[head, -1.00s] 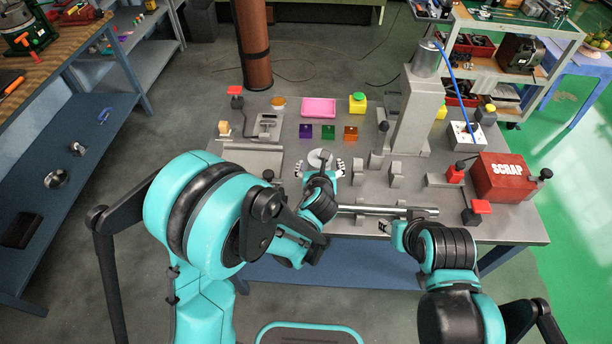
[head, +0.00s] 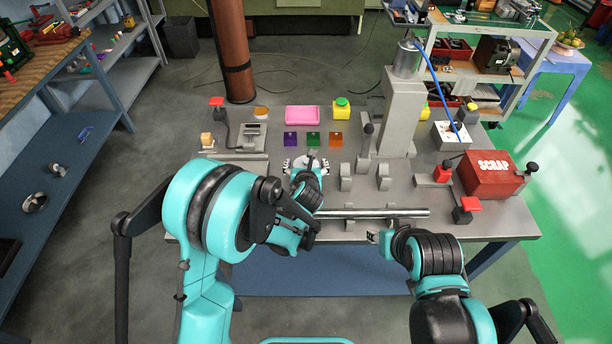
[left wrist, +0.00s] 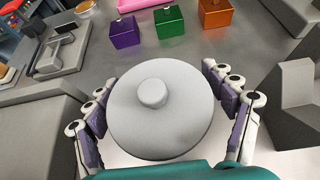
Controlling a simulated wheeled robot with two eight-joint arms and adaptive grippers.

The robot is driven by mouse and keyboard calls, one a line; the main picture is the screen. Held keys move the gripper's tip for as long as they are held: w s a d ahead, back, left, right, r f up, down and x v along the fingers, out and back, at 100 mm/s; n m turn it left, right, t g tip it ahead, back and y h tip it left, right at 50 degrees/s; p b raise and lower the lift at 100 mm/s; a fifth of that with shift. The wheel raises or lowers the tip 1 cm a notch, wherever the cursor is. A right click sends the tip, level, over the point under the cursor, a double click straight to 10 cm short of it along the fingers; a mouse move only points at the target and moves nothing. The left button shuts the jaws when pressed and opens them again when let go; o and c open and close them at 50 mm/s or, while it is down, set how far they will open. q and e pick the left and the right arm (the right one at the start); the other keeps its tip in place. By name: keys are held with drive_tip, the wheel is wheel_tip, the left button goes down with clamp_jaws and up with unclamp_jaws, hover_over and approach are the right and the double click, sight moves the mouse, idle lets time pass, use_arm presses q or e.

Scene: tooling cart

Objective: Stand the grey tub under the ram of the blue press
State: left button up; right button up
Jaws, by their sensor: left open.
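The grey tub (left wrist: 160,120), round with a small knob on its lid, stands on the bench in the left wrist view. In the head view it shows as a pale disc (head: 307,162). My left gripper (head: 306,167) is open, with one finger on each side of the tub; contact cannot be told. My right gripper (head: 373,237) is near the bench's front edge; its jaws are too small to judge. A tall grey column (head: 400,110) with a metal cylinder (head: 408,60) and a blue hose stands right of the tub; no clearly blue press body shows.
Purple (head: 290,140), green (head: 313,140) and orange (head: 336,139) blocks stand behind the tub. Upright grey blocks (head: 346,177) and a lever (head: 367,130) lie towards the column. A metal bar (head: 370,213) runs along the front. A red SCRAP box (head: 487,174) is at right.

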use_arm(q)
drive_tip(key=c, duration=1.6)
drive_tip(key=shift+c, duration=0.2)
drive_tip(key=shift+c, duration=0.8)
